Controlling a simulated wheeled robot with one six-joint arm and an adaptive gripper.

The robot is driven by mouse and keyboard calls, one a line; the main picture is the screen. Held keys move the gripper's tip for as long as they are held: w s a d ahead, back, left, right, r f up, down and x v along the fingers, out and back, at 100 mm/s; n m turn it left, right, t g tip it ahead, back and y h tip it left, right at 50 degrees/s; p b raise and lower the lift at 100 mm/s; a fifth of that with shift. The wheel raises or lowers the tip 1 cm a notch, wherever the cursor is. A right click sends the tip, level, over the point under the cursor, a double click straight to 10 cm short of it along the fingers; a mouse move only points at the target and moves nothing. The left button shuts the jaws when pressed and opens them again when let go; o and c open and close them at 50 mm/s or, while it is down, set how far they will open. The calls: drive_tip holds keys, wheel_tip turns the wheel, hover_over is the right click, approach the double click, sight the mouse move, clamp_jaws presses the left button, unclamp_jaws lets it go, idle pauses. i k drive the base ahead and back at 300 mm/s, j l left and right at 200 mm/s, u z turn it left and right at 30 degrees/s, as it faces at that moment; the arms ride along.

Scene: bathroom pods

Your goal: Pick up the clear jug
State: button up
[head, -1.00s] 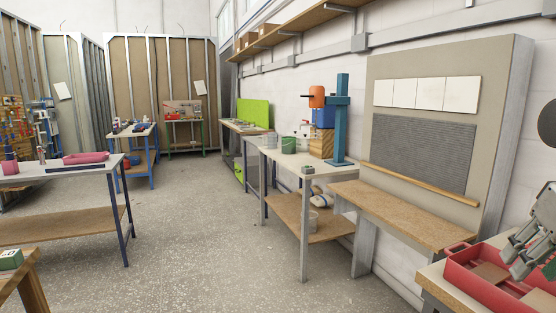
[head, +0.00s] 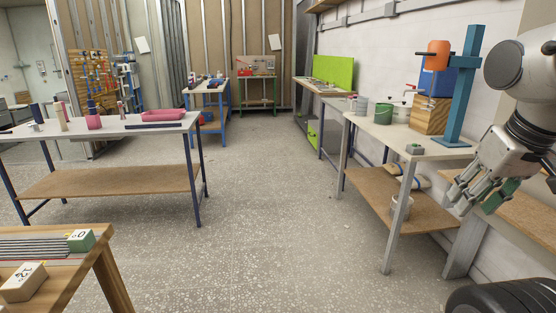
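I cannot make out a clear jug for certain. A small pale grey container (head: 362,105) stands beside the green bucket (head: 383,113) on the grey-legged worktable at the right; it is too small to tell whether it is clear. My gripper (head: 474,201) is at the right of the head view, pointing down and left, in front of that worktable's near right end. Its fingers look spread apart, with nothing seen between them. It is well apart from the containers on the tabletop.
A blue-legged table (head: 60,130) stands left, and a wooden bench (head: 105,262) at the lower left. The speckled floor (head: 260,220) between them is open.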

sight(363, 102)
drive_tip(key=i+u, duration=0.2)
drive_tip(key=i, duration=1.95)
drive_tip(key=i+z, duration=0.2)
drive_tip(key=i, duration=0.35)
drive_tip(key=i+j+z, duration=0.2)
drive_tip(key=i, duration=0.35)
drive_tip(key=i+z, duration=0.15)
drive_tip(key=i, duration=0.4)
drive_tip(key=i+z, duration=0.35)
drive_tip(key=i+j+z, duration=0.1)
drive_tip(key=i+z, duration=0.25)
drive_tip(key=i, duration=0.05)
